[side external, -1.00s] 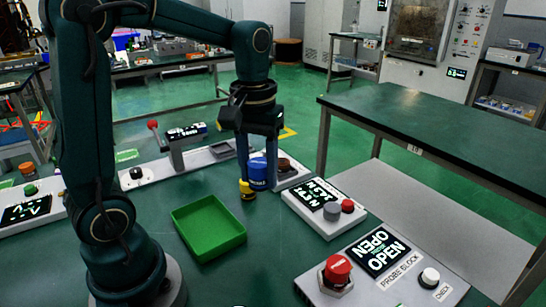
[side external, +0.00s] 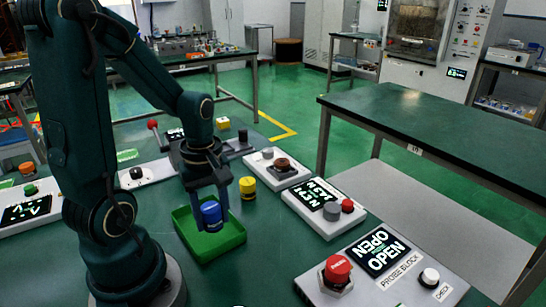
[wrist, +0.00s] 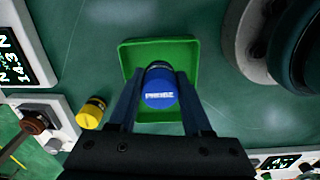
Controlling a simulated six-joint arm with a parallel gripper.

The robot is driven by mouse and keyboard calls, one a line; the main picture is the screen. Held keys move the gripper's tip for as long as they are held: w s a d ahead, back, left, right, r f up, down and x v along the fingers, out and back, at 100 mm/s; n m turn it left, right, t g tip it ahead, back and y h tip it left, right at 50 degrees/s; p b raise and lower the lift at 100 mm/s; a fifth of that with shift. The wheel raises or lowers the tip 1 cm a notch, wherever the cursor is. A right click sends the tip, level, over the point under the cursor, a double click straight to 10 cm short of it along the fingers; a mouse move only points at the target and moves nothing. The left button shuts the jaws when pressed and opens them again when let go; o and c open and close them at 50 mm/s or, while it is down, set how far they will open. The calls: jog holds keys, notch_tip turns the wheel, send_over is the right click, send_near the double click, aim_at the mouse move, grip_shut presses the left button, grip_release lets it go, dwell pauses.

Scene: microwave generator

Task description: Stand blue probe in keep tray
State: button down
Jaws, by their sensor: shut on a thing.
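The blue probe (side external: 211,214) is a short cylinder with white lettering on its top. My gripper (side external: 212,205) points down and is shut on the probe, which is upright inside the green tray (side external: 226,243). In the wrist view the probe (wrist: 160,90) sits between the two fingers (wrist: 157,105), with the tray (wrist: 187,49) around and beyond it. The probe's lower end is hidden, so I cannot tell whether it touches the tray floor.
A yellow cylinder with a dark band (side external: 248,189) stands on the table just right of the tray. Panels with displays and knobs (side external: 322,207) stand further right, one with a red knob (side external: 338,268). Bare green table lies in front of the tray.

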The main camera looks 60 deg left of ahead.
aim_at(214, 227)
jog(key=shift+f, duration=1.75)
jog(key=shift+f, duration=0.1)
jog(key=shift+c, duration=1.7)
grip_release()
